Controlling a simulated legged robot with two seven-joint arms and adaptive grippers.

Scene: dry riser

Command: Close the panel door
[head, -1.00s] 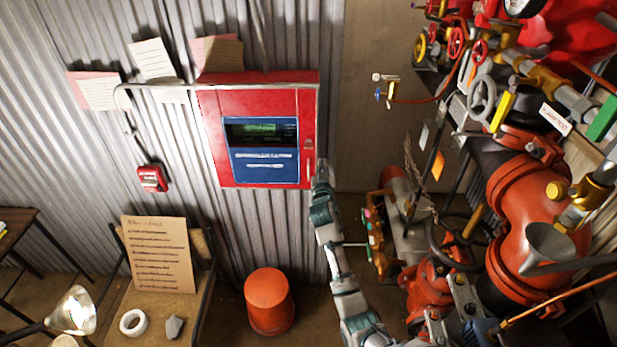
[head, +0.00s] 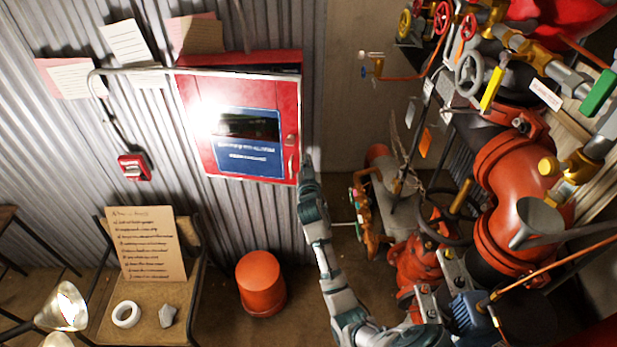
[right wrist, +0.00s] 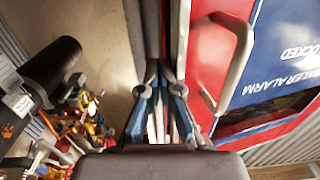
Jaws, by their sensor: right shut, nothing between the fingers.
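The red panel (head: 283,62) is mounted on the corrugated wall. Its red door (head: 285,105), with a blue label and dark window, stands slightly ajar, its right edge out from the box. A bright glare covers the door's upper left. My right gripper (head: 307,163) is shut and empty at the lower right edge of the door. In the right wrist view my right gripper (right wrist: 164,30) points along the door's edge, beside the pale handle (right wrist: 232,65); whether it touches the door I cannot tell. My left gripper is not in view.
Red pipes (head: 505,165) and valves crowd the right side. An orange bucket (head: 261,283) stands on the floor below the panel. A small table (head: 150,315) with a notice board, tape roll and grey lump is at lower left.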

